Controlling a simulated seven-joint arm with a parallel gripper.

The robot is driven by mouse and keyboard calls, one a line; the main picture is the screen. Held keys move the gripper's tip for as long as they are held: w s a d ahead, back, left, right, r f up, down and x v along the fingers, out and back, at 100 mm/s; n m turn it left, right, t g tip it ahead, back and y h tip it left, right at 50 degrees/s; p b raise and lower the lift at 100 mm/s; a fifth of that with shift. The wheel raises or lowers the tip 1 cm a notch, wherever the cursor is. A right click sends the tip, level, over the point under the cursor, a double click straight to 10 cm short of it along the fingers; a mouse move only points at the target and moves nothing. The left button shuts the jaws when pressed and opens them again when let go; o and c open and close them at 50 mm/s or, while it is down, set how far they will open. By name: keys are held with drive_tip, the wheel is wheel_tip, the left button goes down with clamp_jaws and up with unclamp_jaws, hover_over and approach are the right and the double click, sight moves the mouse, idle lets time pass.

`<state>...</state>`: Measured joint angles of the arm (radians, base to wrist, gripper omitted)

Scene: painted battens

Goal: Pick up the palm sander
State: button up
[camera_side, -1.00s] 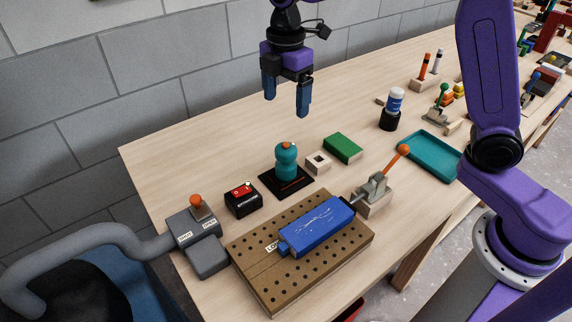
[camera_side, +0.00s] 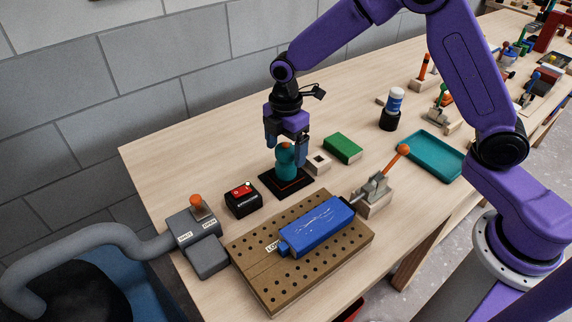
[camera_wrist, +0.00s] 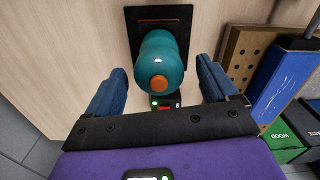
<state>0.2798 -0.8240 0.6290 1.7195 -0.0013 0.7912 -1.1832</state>
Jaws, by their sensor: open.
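The palm sander (camera_side: 285,169) is a rounded teal tool with an orange button on top. It stands upright on a black pad (camera_side: 304,187) with a red strip, left of the table's middle. It also shows in the wrist view (camera_wrist: 164,48), between the fingers. My gripper (camera_side: 286,153) is open, pointing down over the sander. Its blue fingers (camera_wrist: 160,72) stand on either side of the sander's upper part, with a visible gap on both sides in the wrist view. The left finger partly covers the sander in the side view.
A black box with a red switch (camera_side: 241,200) is left of the pad. A pale block with a hole (camera_side: 318,162) and a green block (camera_side: 343,148) stand close on the right. In front, a blue batten (camera_side: 318,226) lies on a perforated board (camera_side: 270,294) beside an orange-handled clamp (camera_side: 376,193).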

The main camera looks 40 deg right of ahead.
drive_tip(key=shift+f, duration=1.65)
drive_tip(key=c, duration=1.5)
drive_tip(key=shift+o, duration=0.2)
drive_tip(key=shift+r, duration=0.1)
drive_tip(key=shift+w+r, duration=0.1)
drive_tip(key=shift+r, duration=0.45)
drive_tip(key=s+d+r, duration=0.2)
drive_tip(key=s+r, duration=0.4)
drive_tip(key=s+d+r, duration=0.2)
drive_tip(key=s+r, duration=0.3)
drive_tip(key=s, duration=0.2)
drive_tip(key=shift+s+d+r, duration=0.15)
drive_tip(key=shift+d+r, duration=0.25)
